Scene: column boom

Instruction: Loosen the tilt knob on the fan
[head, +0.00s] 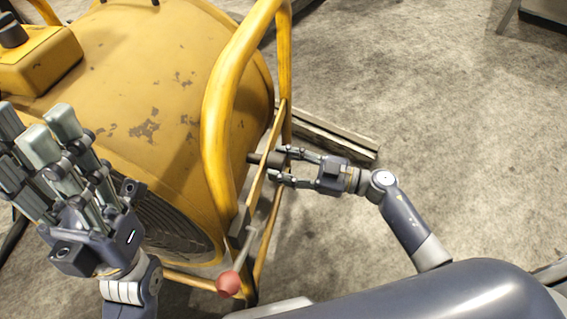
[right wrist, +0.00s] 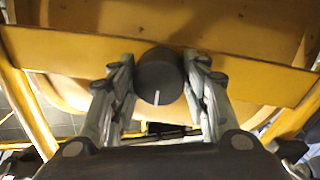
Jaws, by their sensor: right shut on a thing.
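The fan (head: 160,85) is a large yellow drum with chipped paint, inside a yellow tube frame (head: 216,110). The tilt knob (head: 267,159) is a dark round knob on the yellow side bar of the frame. In the right wrist view the knob (right wrist: 158,77) shows a white line pointing down toward me. My right gripper (head: 280,166) is shut on the knob, with fingers on both sides of it; they show in the right wrist view too (right wrist: 160,92). My left gripper (head: 45,150) is raised in front of the fan at the left, its fingers apart and nothing seen between them.
A yellow box with a black knob (head: 35,60) sits on top of the fan at the left. A beam (head: 335,138) lies on the floor behind my right gripper.

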